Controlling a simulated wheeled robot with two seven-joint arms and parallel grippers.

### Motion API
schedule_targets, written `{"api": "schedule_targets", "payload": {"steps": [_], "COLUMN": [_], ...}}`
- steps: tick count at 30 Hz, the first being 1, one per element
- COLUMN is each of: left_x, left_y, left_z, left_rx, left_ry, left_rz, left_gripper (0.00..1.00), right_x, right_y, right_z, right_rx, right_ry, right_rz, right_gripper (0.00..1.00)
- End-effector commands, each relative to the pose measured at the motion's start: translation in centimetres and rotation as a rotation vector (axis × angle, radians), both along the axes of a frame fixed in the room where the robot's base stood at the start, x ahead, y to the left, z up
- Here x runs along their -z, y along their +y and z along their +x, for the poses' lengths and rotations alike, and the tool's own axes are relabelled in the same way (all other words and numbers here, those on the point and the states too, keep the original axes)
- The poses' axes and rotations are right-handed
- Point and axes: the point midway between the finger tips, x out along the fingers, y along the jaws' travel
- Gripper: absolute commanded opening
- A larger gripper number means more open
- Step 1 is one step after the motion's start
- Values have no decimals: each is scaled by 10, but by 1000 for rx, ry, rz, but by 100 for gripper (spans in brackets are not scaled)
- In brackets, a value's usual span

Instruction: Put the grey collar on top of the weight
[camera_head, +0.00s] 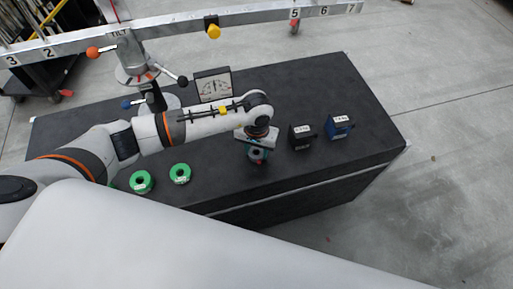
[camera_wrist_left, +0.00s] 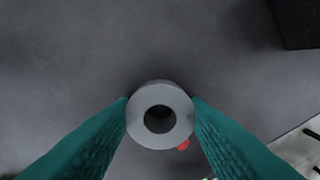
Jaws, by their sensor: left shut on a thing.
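My left gripper (camera_head: 257,155) has come down over the dark bench top, left of the black block. In the left wrist view its two teal fingers (camera_wrist_left: 160,112) are shut on the grey collar (camera_wrist_left: 134,119), a ring with a round hole, seen from above. In the head view the collar is small and partly covered by the gripper. A small red thing (camera_wrist_left: 184,145) shows beside the collar's lower edge. A labelled black block (camera_head: 300,138) and a labelled blue block (camera_head: 339,127) stand to the right. I cannot tell which thing is the weight. My right gripper is not in view.
Two green rings (camera_head: 141,181) (camera_head: 180,173) lie on the bench (camera_head: 340,80) at the left. A dial panel (camera_head: 213,85) and a metal stand are behind my arm. A numbered beam (camera_head: 260,15) spans the back. The bench's right end is clear.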

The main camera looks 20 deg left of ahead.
Motion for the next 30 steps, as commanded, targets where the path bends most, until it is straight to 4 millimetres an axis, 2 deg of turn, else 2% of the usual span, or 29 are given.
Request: {"api": "schedule_targets", "payload": {"steps": [14,30], "left_x": [-1,-11], "left_y": [0,0], "left_z": [0,0], "left_rx": [0,1], "left_ry": [0,-1], "left_rz": [0,0], "left_gripper": [20,20], "right_x": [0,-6], "right_y": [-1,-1], "right_z": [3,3], "right_rx": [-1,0], "right_ry": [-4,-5], "right_rz": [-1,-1], "right_gripper": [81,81]}}
